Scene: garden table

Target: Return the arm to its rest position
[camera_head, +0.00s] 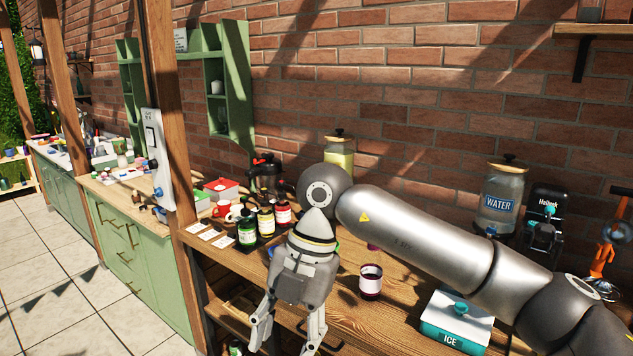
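My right arm (415,225) comes in from the right and reaches across the wooden counter (400,312). Its gripper (284,343) hangs down at the counter's front edge, with the fingers spread apart and nothing visible between them. My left gripper is not in view. The arm hides part of the counter behind it.
Several bottles (265,222) stand left of the wrist. A teal-and-white ice box (455,322) sits below the forearm, and a water dispenser (500,200) stands behind it. A wooden post (165,120) rises at the counter's left end. Tiled floor (60,285) is open at left.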

